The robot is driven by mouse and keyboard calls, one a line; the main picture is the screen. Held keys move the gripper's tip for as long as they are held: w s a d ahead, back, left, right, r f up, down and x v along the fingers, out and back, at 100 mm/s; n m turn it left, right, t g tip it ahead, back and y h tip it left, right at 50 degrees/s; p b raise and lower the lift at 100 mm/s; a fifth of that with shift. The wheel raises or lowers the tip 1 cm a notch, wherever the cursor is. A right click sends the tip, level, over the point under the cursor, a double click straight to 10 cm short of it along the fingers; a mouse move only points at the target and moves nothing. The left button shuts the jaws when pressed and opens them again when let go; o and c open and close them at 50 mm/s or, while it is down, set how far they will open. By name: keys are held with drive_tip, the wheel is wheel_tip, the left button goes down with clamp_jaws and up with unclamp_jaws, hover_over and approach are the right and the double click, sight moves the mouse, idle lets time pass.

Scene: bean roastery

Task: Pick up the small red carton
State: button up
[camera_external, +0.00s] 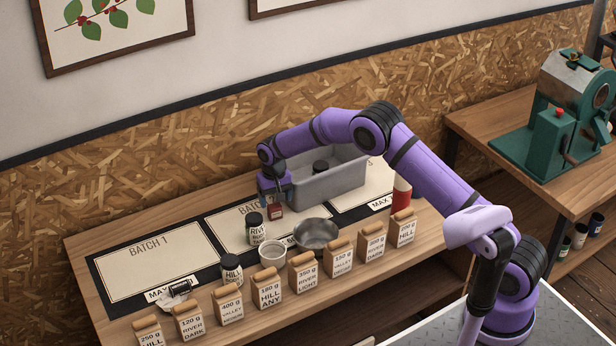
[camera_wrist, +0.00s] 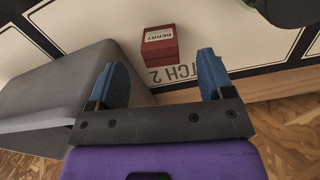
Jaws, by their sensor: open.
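The small red carton (camera_external: 276,211) stands on the cream batch 2 panel, in front of the grey bin's left end. In the wrist view the carton (camera_wrist: 159,46) shows a white label reading "BERRY" and lies just beyond the fingertips, roughly midway between them. My gripper (camera_external: 274,202) is above and behind the carton in the external view, pointing down. In the wrist view my gripper (camera_wrist: 164,70) has its two blue fingers spread wide with nothing between them. The carton is partly hidden by the gripper in the external view.
The grey bin (camera_external: 330,189) stands right beside my gripper, with a dark-lidded jar inside. A dark-lidded jar (camera_external: 256,233), a metal bowl (camera_external: 317,232) and a white cup (camera_external: 272,252) stand nearby. Several labelled bags line the front edge. The batch 1 panel (camera_external: 150,262) is mostly clear.

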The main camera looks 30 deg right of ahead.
sight(275, 208)
wheel_tip(275, 208, down, 6)
drive_tip(key=shift+f, duration=0.15)
idle(0.3)
drive_tip(key=c, duration=1)
